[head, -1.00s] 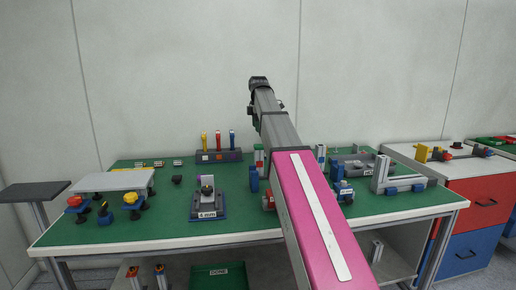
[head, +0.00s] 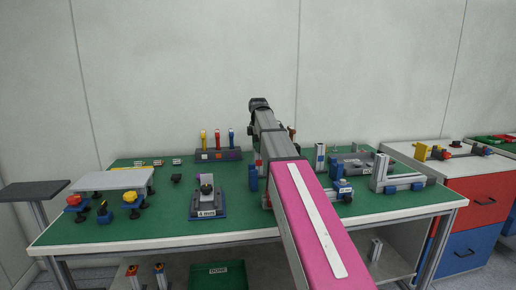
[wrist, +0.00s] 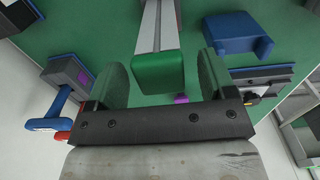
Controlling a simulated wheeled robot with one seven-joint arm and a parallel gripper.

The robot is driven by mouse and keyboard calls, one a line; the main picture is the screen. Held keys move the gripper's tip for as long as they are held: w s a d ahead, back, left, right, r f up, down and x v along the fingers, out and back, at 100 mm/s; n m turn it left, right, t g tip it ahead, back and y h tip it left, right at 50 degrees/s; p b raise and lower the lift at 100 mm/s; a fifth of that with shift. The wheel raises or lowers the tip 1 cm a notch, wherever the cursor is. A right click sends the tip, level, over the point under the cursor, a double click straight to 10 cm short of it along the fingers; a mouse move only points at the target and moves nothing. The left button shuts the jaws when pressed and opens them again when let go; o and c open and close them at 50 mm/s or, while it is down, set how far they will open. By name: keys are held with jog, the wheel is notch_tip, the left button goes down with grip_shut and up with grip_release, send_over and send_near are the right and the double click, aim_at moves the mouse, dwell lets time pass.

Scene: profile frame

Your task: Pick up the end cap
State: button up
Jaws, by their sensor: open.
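A green end cap (wrist: 158,73) sits at the near end of a grey profile (wrist: 157,25) in the wrist view. My gripper (wrist: 161,62) is open, with one finger on each side of the green cap. Gaps show between the cap and both fingers, so neither is seen touching it. In the head view my arm covers this spot, and neither the cap nor the gripper can be made out.
A blue block (wrist: 235,33) stands close right of the right finger, with a grey device (wrist: 262,80) below it. The green bench top (head: 130,233) has clear room around the labelled fixture (head: 208,202).

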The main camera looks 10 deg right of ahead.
jog(key=c, duration=1.1)
jog(key=shift+o, duration=0.2)
jog(key=shift+r, duration=0.1)
